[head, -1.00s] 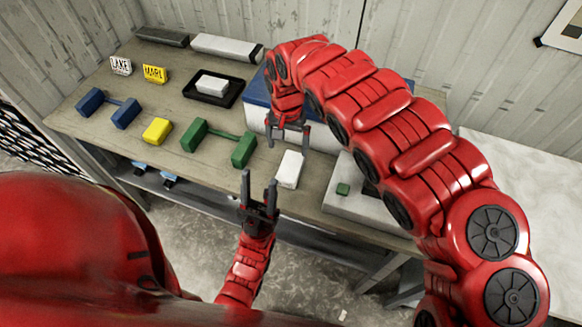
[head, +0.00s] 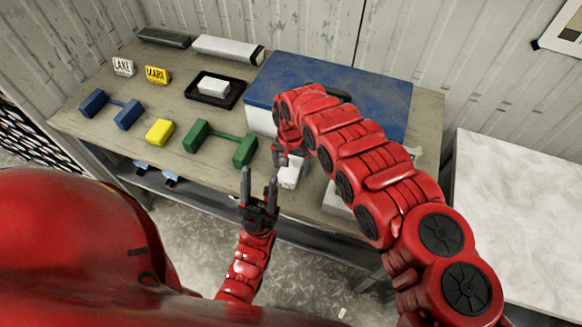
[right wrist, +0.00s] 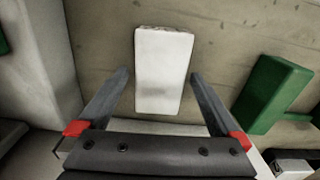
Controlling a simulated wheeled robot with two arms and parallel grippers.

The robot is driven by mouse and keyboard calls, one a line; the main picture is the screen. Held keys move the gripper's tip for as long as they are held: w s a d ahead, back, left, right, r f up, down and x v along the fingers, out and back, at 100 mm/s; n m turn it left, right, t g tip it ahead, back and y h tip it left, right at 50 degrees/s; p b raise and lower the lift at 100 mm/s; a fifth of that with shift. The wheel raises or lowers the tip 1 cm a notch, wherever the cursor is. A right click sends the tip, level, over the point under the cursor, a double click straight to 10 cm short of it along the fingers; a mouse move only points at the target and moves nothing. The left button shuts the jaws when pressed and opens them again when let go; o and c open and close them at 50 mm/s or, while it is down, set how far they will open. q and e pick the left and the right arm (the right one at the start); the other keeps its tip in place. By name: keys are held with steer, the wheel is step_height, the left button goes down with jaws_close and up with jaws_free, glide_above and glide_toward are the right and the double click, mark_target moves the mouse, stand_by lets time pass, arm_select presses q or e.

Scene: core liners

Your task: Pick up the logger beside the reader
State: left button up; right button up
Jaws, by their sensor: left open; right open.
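A small white block, which I take as the logger (head: 289,180), lies near the table's front edge, partly hidden by my right gripper (head: 284,156). The right wrist view shows the logger (right wrist: 163,70) between the lines of the two open fingers of my right gripper (right wrist: 158,76). I cannot tell whether the fingers reach down around it; gaps show on both sides. A pale grey device, likely the reader (head: 333,200), stands to its right, mostly hidden by my right arm. My left gripper (head: 259,178) is open and empty in front of the table edge.
A green dumbbell-shaped piece (head: 219,142) lies left of the logger. A yellow block (head: 159,132) and a blue dumbbell-shaped piece (head: 110,107) lie further left. A large blue-topped box (head: 335,82) stands behind. A black tray (head: 236,98) holds another white block.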

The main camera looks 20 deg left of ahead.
steer(key=shift+f, duration=0.2)
steer(key=shift+c, duration=0.2)
steer(key=c, duration=1.4)
steer(key=shift+o, duration=0.2)
steer(key=shift+r, duration=0.1)
